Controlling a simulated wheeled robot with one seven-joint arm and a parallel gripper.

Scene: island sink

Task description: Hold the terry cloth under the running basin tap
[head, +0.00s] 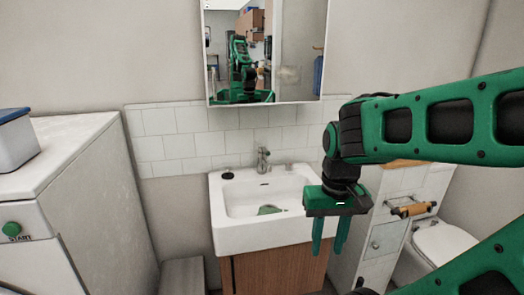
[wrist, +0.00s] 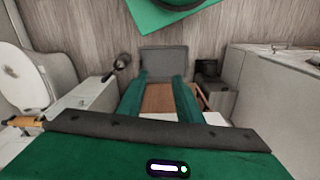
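A small pale green item (head: 268,210), which looks like the terry cloth, lies on the floor of the white basin (head: 228,236). The grey metal tap (head: 263,160) stands at the back of the basin, behind the cloth. I cannot make out a water stream. My gripper (head: 330,250) hangs in front of the basin's right side with its green fingers pointing down. The fingers are apart with nothing between them; the gap also shows in the wrist view (wrist: 161,95). The cloth is to the left of the gripper, apart from it.
A wooden cabinet (head: 275,270) is under the basin. A mirror (head: 290,50) hangs above. A white-topped unit (head: 75,145) with a bin-like box (head: 15,145) stands at left. A roll holder (head: 412,210) and a toilet (head: 440,245) are at right. Space above the basin is open.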

